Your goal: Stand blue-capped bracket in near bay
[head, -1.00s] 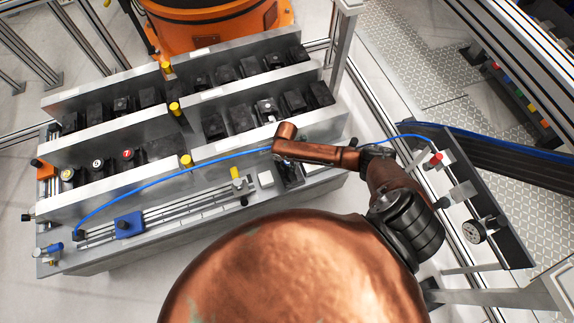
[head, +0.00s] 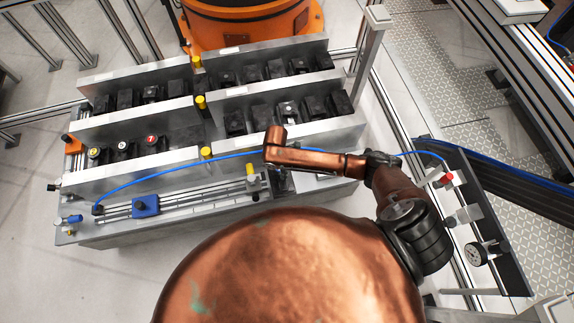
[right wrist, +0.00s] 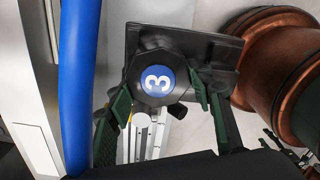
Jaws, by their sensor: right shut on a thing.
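My right gripper (right wrist: 158,108) is shut on the blue-capped bracket. In the right wrist view the cap (right wrist: 158,79) shows a white 3 on blue, on a dark bracket body (right wrist: 205,52) between the two green-padded fingers. In the head view my right gripper (head: 281,182) hangs under the copper wrist at the right front of the drive unit (head: 110,181); the bracket is mostly hidden there. The front left row holds a yellow-capped bracket (head: 94,153), a white-capped one (head: 122,148) and a red-capped one (head: 151,140). A dark stretch (head: 185,138) right of them looks empty. My left gripper is out of view.
A blue hose (head: 180,162) arches across the unit's front and passes close to my gripper in the wrist view. A blue carriage (head: 146,206) sits on the front rail. Yellow posts (head: 206,152) stand at the dividers. A panel with a gauge (head: 483,252) stands at right.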

